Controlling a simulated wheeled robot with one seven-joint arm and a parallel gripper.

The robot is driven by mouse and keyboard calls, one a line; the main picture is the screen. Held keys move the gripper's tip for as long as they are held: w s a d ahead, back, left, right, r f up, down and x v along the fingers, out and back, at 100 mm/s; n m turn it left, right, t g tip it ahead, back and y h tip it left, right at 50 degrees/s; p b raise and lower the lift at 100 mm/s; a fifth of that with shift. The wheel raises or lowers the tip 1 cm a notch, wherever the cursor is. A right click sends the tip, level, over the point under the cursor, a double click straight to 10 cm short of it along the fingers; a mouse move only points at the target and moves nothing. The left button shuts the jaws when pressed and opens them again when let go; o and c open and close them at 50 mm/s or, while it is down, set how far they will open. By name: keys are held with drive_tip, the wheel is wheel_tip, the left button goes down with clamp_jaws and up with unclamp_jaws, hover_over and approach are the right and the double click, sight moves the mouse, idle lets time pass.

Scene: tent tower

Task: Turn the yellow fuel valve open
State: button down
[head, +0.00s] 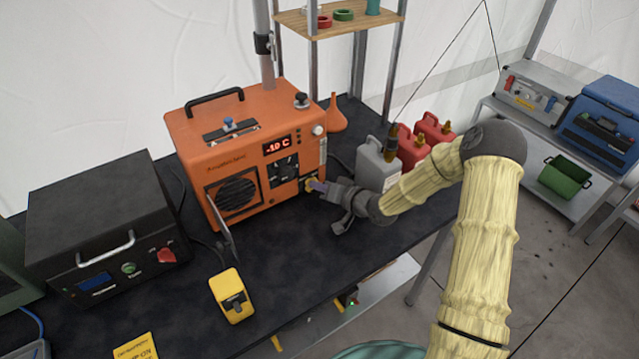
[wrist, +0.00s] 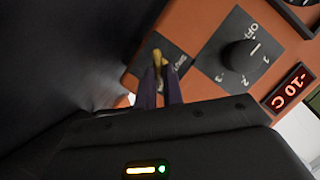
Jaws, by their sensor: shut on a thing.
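The yellow fuel valve (head: 311,185) is on the lower right of the front of the orange heater (head: 190,150). In the wrist view the yellow valve handle (wrist: 157,58) shows between my fingertips, beside a dark plate with partly hidden lettering. My gripper (head: 318,187) reaches the valve from the right. In the wrist view my gripper (wrist: 160,72) has its two purple-grey fingers shut on the handle. The fingers hide part of the valve, and I cannot tell its exact turn position.
A black dial (wrist: 238,54) and a red "-10 C" display (wrist: 288,88) are near the valve. A grey can (head: 378,165) and red cans (head: 412,147) stand close behind my gripper. A black box (head: 95,215) and a yellow device (head: 232,296) are on the left of the table.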

drive_tip(key=shift+m, duration=0.3)
drive_tip(key=shift+d, duration=0.1)
drive_tip(key=c, duration=1.5)
unclamp_jaws()
drive_tip(key=b+v, duration=0.1)
drive_tip(key=v, duration=1.6)
drive_tip(key=shift+d, duration=0.2)
